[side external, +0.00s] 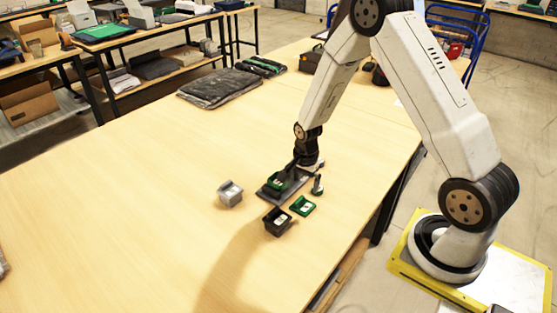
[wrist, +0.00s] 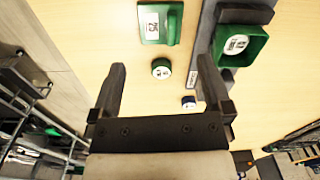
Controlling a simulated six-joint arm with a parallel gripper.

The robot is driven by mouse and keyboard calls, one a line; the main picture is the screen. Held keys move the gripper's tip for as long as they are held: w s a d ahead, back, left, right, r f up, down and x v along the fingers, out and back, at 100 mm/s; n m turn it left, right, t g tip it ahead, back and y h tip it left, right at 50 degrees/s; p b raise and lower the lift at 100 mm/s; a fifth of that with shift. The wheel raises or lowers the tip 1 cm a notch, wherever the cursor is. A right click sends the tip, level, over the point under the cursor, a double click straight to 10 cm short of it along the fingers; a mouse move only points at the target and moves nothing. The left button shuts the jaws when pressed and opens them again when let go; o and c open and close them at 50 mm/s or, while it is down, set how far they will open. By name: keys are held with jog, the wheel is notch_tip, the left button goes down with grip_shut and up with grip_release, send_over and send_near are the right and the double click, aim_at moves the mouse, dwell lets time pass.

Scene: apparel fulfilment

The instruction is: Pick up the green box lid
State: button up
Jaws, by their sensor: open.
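The green box lid, a flat green piece with a white label and a raised edge, lies on the table beside the grey tray in the side view (side external: 303,206). It also shows at the top of the wrist view (wrist: 150,36). A separate open green box (wrist: 262,46) with a round label sits on the grey tray (side external: 267,195). My gripper (wrist: 161,64) is open and holds nothing. A small round green-topped item (wrist: 161,69) shows between its fingers, nearer the gripper than the lid. In the side view my gripper (side external: 300,163) is low behind the tray, its fingertips partly hidden.
A black box (side external: 277,222) stands just left of the lid, and a grey box (side external: 230,194) stands farther left. A small upright green-and-dark item (side external: 317,186) stands right of the tray. Dark folded fabric (side external: 220,87) lies farther back.

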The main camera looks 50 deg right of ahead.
aim_at(303, 206)
jog(key=shift+w+d+f+m, duration=0.1)
jog(key=shift+d+f+m, duration=0.25)
jog(key=shift+f, duration=0.1)
jog(key=shift+d+f+m, duration=0.2)
jog(key=shift+f+m, duration=0.15)
jog(key=shift+f, duration=1.4)
jog(key=shift+f, duration=2.6)
jog(key=shift+c, duration=0.2)
jog(key=c, duration=0.8)
jog(key=shift+c, duration=0.2)
jog(key=shift+r, duration=0.15)
